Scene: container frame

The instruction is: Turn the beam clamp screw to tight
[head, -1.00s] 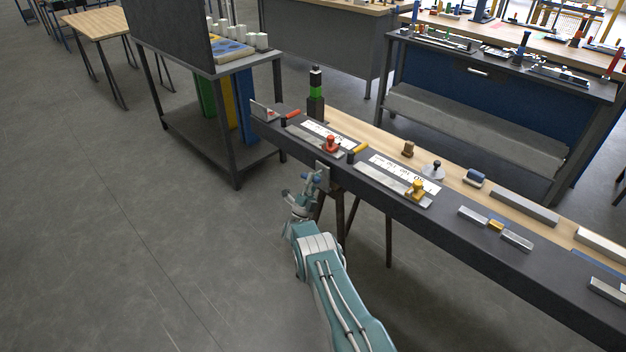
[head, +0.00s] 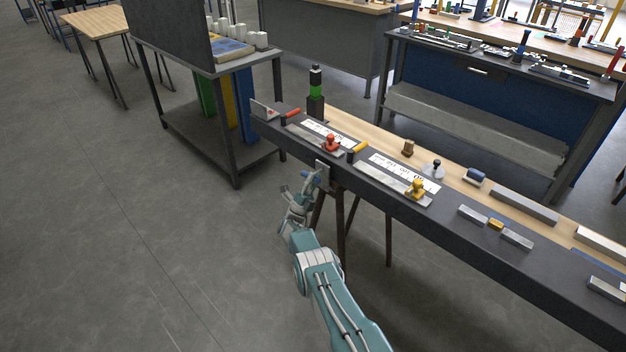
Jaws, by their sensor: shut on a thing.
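The beam clamp (head: 325,172) is a small grey metal piece on the front side of the dark beam, near the beam's left part. My gripper (head: 311,183) is at the clamp's left side, in front of the beam, and is shut on the clamp screw. The screw itself is small and mostly hidden by the fingers; a blue part (head: 307,174) shows at the gripper. How far the screw is turned cannot be read at this size.
The long dark beam (head: 455,238) carries a red-knobbed slide (head: 331,144), a yellow-knobbed slide (head: 417,187) and several blocks. A dark trestle leg (head: 341,225) stands below the clamp. A shelf cart (head: 237,155) is at left. The floor left of my arm is clear.

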